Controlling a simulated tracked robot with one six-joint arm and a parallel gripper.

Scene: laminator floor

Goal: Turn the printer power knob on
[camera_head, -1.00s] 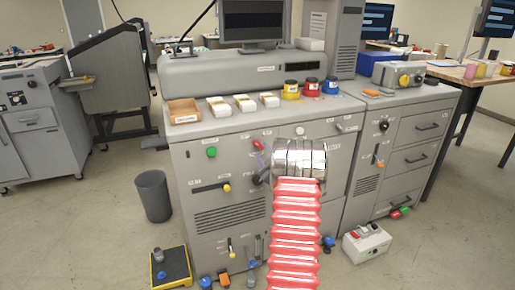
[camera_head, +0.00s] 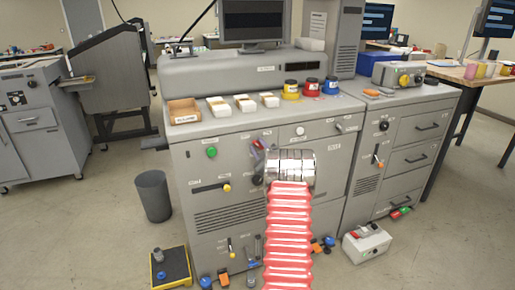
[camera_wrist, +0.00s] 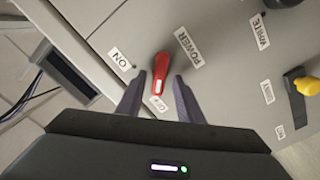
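The red power knob (camera_wrist: 160,72) is on the grey printer panel in the wrist view. Its white-marked end points at the OFF label (camera_wrist: 158,103). The ON label (camera_wrist: 119,58) is left of the knob and the POWER label (camera_wrist: 187,45) is to its upper right. My gripper (camera_wrist: 162,78) is open, with one purple finger on each side of the knob and a small gap showing on both sides. In the head view my gripper (camera_head: 259,160) is at the printer's front panel (camera_head: 215,170), with the wrist covering part of it.
In the wrist view a yellow knob (camera_wrist: 306,85) is at the right and a dark slot (camera_wrist: 70,68) at the left. In the head view a green button (camera_head: 211,152) and a yellow-ended lever (camera_head: 226,188) are left of my gripper. A bin (camera_head: 154,196) stands on the floor.

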